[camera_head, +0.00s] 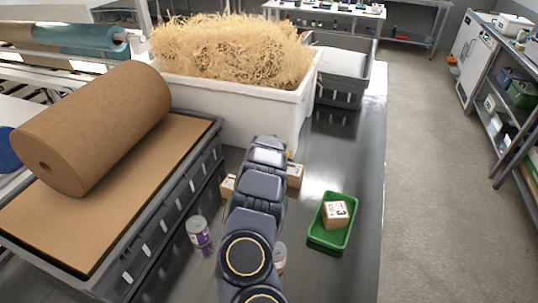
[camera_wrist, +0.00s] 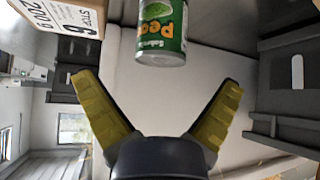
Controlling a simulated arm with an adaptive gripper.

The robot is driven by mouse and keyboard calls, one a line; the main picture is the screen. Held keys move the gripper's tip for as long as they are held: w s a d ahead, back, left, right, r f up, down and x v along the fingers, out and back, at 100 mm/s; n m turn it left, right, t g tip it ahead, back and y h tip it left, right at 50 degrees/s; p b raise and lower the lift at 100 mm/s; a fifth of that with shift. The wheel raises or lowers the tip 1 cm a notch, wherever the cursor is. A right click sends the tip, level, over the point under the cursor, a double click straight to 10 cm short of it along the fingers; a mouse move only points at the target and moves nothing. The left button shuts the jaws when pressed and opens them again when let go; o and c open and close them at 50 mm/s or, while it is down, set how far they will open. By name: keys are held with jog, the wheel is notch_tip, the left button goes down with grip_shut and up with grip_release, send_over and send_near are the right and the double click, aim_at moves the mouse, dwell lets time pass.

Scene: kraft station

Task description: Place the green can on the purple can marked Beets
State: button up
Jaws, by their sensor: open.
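A green can (camera_wrist: 161,35) labelled Peas shows at the top middle of the wrist view, cut by the frame edge. My gripper (camera_wrist: 157,82) is open and empty, its two yellow-green fingers spread wide. The can is ahead of the fingertips, roughly centred between them and apart from them. A purple and white can (camera_head: 199,231) stands on the dark table left of my arm in the head view; its label is too small to read. My arm hides the gripper and most or all of the green can there.
A can (camera_head: 280,256) is partly hidden by my arm. Small cardboard boxes (camera_head: 295,175) stand behind it; one box (camera_wrist: 62,14) shows at the wrist view's upper left. A green tray (camera_head: 318,240) holds a box (camera_head: 335,215). A white bin (camera_head: 225,110) stands behind.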

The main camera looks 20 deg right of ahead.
jog(key=shift+v, duration=0.85)
jog(key=shift+s+a, duration=0.1)
jog(key=s+a+r+n+g+y, duration=0.1)
jog(key=s+a+r+y, duration=0.1)
jog(key=a+r, duration=0.35)
jog(key=s+a+r+n+y, duration=0.1)
jog(key=a+r+y, duration=0.2)
jog(key=a, duration=0.6)
jog(key=s+a+r+n+g+y, duration=0.15)
jog(key=a+r, duration=0.25)
jog(key=a, duration=0.4)
jog(key=s+a+r+n+g, duration=0.1)
jog(key=s+r, duration=0.4)
jog(key=s, duration=0.7)
jog(key=s+a+r+n+g, duration=0.2)
jog(key=s+r, duration=0.3)
jog(key=s, duration=0.7)
jog(key=shift+a, duration=0.3)
jog(key=s+d+g+h, duration=0.1)
jog(key=s+d+g, duration=0.1)
jog(key=s, duration=0.8)
jog(key=s+d+f+m+g+h, duration=0.1)
jog(key=s+d, duration=0.3)
jog(key=s, duration=0.6)
jog(key=shift+g, duration=0.45)
jog(key=shift+s+h, duration=0.1)
jog(key=shift+h, duration=0.15)
